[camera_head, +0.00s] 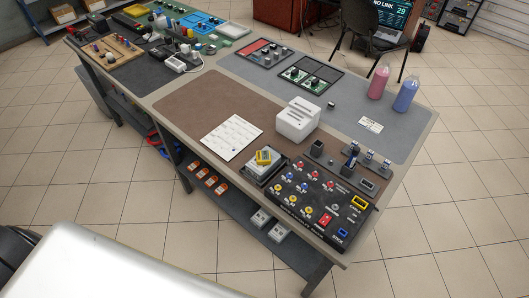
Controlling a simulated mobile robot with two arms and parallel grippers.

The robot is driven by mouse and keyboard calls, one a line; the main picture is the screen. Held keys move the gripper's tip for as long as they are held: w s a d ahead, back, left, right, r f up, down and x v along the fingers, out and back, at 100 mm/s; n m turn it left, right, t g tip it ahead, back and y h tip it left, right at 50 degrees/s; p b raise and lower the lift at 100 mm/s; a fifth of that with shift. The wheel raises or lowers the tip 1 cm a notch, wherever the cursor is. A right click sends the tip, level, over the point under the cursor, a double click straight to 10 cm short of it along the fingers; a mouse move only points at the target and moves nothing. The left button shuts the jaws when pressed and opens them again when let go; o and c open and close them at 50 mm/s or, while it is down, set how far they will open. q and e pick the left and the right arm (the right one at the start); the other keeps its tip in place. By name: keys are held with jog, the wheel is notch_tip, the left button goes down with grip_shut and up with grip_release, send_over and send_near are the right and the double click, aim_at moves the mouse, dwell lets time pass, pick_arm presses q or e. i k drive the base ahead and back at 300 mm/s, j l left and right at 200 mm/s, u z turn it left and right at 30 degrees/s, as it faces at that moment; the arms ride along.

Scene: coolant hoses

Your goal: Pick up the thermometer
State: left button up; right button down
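I cannot tell for sure which thing is the thermometer. A small yellow device (264,156) with a pale face lies on a grey block at the near edge of the workbench, left of the black panel. A small dark upright item with blue on it (351,160) stands in the row of holders behind the panel. Both are too small to make out well. Neither of my grippers is in view.
The black panel (319,201) bears coloured connectors and a red switch. A white box (297,119) and a white sheet (231,136) are close by. Pink (378,82) and blue (405,95) bottles stand at the far edge. The brown mat (190,103) has free room.

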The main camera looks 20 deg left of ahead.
aim_at(263, 156)
jog(key=l+u, duration=0.15)
jog(key=u, duration=0.25)
jog(key=l+u, duration=0.15)
jog(key=u, duration=0.25)
jog(key=i, duration=0.05)
